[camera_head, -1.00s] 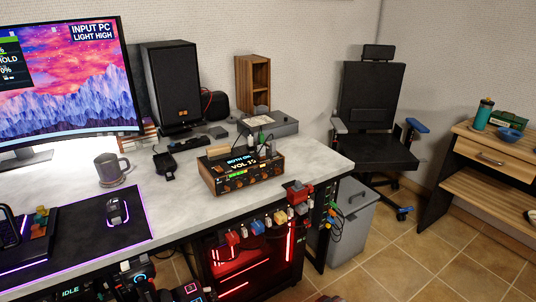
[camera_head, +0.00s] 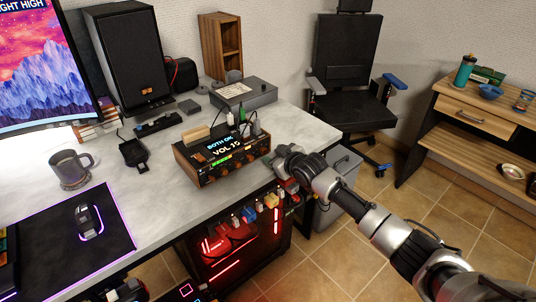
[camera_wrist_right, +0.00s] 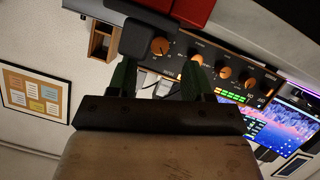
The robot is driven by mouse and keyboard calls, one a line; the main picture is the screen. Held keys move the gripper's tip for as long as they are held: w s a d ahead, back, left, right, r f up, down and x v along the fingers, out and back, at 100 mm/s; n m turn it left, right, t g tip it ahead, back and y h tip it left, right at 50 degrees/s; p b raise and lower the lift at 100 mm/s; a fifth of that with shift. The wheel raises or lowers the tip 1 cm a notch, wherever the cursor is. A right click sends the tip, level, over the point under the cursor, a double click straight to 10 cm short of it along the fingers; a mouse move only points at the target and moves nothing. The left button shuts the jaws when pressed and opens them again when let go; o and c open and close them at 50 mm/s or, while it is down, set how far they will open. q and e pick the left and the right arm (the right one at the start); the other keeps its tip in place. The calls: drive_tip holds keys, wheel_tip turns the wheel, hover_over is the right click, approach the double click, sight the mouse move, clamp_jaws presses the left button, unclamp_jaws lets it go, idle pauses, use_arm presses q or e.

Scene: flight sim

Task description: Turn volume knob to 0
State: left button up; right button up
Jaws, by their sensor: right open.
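The audio box (camera_head: 222,152) stands on the desk with wooden sides. Its display reads "BOTH ON" and "VOL 35"; the last digit is hard to read. Its front carries a row of orange-lit knobs, seen in the right wrist view as a right-end knob (camera_wrist_right: 160,46) and others (camera_wrist_right: 195,57) beside it. I cannot tell which one is the volume knob. My right gripper (camera_head: 285,160) is just right of the box's front. In its wrist view the two dark green fingers (camera_wrist_right: 158,74) are apart, below the knobs, with no knob between them. My left gripper is not in view.
The desk (camera_head: 150,210) holds a mug (camera_head: 70,169), a mouse (camera_head: 88,220) and a speaker (camera_head: 127,60). A grey box (camera_head: 243,92) and cables stand behind the audio box. A chair (camera_head: 345,75) is beyond.

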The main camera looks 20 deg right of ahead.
sight(265, 152)
drive_tip(key=shift+b+x, duration=0.45)
drive_tip(key=shift+x, duration=1.75)
